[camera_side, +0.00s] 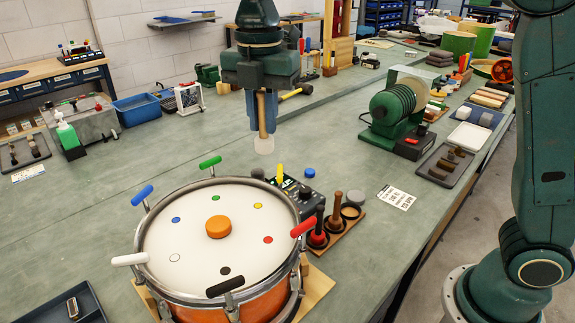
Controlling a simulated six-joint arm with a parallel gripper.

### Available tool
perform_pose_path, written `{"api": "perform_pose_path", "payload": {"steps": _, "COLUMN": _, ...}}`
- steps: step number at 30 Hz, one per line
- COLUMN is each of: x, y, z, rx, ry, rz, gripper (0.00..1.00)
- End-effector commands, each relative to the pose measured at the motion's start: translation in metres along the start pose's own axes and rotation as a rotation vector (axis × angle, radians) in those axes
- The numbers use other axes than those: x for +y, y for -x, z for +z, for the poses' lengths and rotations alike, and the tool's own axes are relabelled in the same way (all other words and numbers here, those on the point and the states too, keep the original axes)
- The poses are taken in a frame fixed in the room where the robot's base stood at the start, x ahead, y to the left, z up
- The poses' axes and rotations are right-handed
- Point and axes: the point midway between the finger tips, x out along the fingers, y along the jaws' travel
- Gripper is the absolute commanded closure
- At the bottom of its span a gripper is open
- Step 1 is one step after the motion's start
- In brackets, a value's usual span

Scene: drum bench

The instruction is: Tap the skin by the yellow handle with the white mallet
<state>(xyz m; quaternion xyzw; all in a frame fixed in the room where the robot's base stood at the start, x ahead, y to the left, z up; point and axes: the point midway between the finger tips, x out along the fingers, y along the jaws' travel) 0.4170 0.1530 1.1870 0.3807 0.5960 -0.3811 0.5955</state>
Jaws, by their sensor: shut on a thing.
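My gripper (264,112) points down above the bench, behind the drum, shut on the wooden handle of the white mallet (264,145). The mallet hangs upright with its pale head at the bottom, apart from the drum and higher than its skin. The drum skin (195,242) is cream with coloured dots, including a yellow dot (258,206) near the far-right rim. The yellow handle (280,173) stands at the rim beside that dot, below and slightly right of the mallet head in the picture.
An orange puck (218,227) sits mid-skin. Red (303,227), green (209,162), blue (142,195), white (130,259) and black (225,286) handles ring the rim. A mallet rack (340,226) and dark control box (298,193) stand right of the drum.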

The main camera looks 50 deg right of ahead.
Motion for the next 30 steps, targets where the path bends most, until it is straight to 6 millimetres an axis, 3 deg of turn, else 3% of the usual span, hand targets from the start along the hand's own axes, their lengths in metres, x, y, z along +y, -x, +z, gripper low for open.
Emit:
{"api": "perform_pose_path", "payload": {"steps": 6, "x": 0.009, "y": -0.003, "z": -0.027, "rx": 0.0, "ry": 0.041, "rz": -0.001, "gripper": 1.0}}
{"api": "perform_pose_path", "payload": {"steps": 18, "x": 0.008, "y": -0.047, "z": -0.024, "rx": 0.0, "ry": 0.037, "rz": -0.001, "gripper": 1.0}}
{"api": "perform_pose_path", "payload": {"steps": 30, "x": 0.009, "y": -0.053, "z": -0.024, "rx": 0.0, "ry": 0.037, "rz": 0.0, "gripper": 1.0}}
